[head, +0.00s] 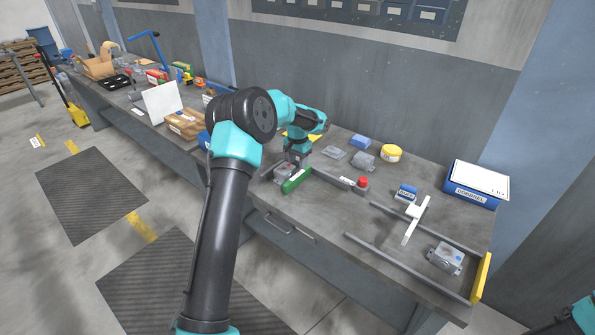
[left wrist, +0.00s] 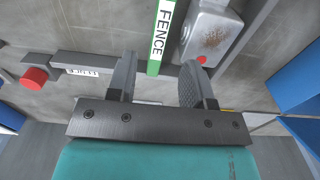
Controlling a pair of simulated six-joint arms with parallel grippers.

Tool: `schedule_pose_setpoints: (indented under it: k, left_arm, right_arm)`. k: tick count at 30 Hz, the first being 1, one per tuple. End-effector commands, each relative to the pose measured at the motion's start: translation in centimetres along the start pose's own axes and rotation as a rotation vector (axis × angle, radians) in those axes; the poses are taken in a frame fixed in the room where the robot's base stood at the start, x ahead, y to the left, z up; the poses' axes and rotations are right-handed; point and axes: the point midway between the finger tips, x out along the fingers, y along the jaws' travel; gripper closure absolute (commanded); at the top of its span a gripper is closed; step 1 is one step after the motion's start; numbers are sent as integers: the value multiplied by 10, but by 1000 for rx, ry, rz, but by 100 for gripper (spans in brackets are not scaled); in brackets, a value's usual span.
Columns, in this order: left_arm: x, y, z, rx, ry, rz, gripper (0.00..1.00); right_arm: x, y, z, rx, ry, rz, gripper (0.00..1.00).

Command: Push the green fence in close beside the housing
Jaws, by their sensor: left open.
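The green fence (head: 296,181) is a narrow bar with a white FENCE label. It lies on the bench in front of a grey metal housing (head: 281,172) with a red dot. In the left wrist view the fence (left wrist: 163,40) runs just left of the housing (left wrist: 207,35), with a narrow gap between them. My left gripper (head: 297,160) is low over them. In the left wrist view its open fingers (left wrist: 158,82) stand either side of the fence's near end. I cannot tell whether they touch it. The arm hides part of the housing in the head view.
A labelled grey rail with a red knob (head: 362,183) lies to the right. Farther right, a second housing (head: 446,258) sits between rails with a yellow end plate (head: 482,278). A blue bin (head: 476,186) stands at the back right. The bench's front edge is close to the fence.

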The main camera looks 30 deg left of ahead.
Motion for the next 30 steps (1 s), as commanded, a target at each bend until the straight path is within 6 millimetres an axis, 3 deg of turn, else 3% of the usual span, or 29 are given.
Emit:
schedule_pose_setpoints:
  k: [9, 15, 30]
  left_arm:
    - [-62, 0, 0, -1, 3, 0, 53]
    - [-88, 0, 0, 0, 2, 0, 53]
    - [-94, 0, 0, 0, 0, 0, 53]
  right_arm:
    - [0, 0, 0, 0, 0, 0, 57]
    - [0, 0, 0, 0, 0, 0, 57]
    - [0, 0, 0, 0, 0, 0, 57]
